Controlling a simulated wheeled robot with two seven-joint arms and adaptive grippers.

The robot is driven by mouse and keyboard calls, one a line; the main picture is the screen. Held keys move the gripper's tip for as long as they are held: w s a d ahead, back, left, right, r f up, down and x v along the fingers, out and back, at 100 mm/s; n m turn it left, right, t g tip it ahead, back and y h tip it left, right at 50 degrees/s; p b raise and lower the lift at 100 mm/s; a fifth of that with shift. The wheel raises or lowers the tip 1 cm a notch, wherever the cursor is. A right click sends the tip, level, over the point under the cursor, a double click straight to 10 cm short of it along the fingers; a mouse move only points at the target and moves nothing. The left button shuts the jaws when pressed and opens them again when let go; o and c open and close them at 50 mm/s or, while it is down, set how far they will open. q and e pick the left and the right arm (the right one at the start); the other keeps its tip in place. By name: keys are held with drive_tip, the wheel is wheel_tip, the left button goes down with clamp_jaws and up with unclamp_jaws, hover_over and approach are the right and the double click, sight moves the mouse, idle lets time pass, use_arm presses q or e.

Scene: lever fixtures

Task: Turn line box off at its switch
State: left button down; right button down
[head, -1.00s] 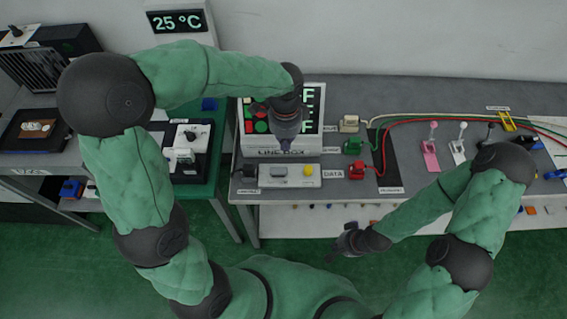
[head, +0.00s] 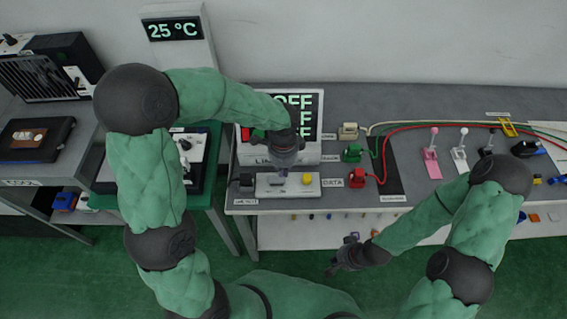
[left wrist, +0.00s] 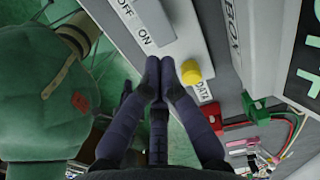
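The line box (head: 309,153) is a white box with a dark screen (head: 312,112) whose visible lines read OFF; my left arm hides part of it. In front of it lies a pale switch strip (head: 265,190) with a yellow knob (head: 308,181). In the left wrist view the strip has a light grey switch block (left wrist: 152,18) beside the words OFF and ON. My left gripper (left wrist: 160,66) has its fingertips together, empty, over the strip between the ON end and the yellow knob (left wrist: 191,72). Contact is unclear. My right gripper (head: 338,264) hangs before the table, its fingers unclear.
Green (head: 352,153) and red (head: 356,177) plugs with cables sit right of the strip. Pink (head: 433,155) and white (head: 460,153) levers stand further right. A black plug (head: 246,182) is at the strip's left end. A 25 °C display (head: 174,28) stands at back left.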

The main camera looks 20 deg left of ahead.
sight(284, 181)
use_arm(q)
drive_tip(key=shift+f+b, duration=0.55)
drive_tip(key=shift+f, duration=1.35)
drive_tip(key=shift+d+f+y, duration=0.25)
drive_tip(key=shift+f+y, duration=0.2)
drive_tip(key=shift+y, duration=0.05)
drive_tip(key=shift+a+r, duration=0.1)
drive_tip(key=shift+r, duration=0.1)
drive_tip(key=shift+r+p, duration=0.6)
drive_tip(key=shift+r, duration=0.1)
drive_tip(key=shift+r, duration=0.1)
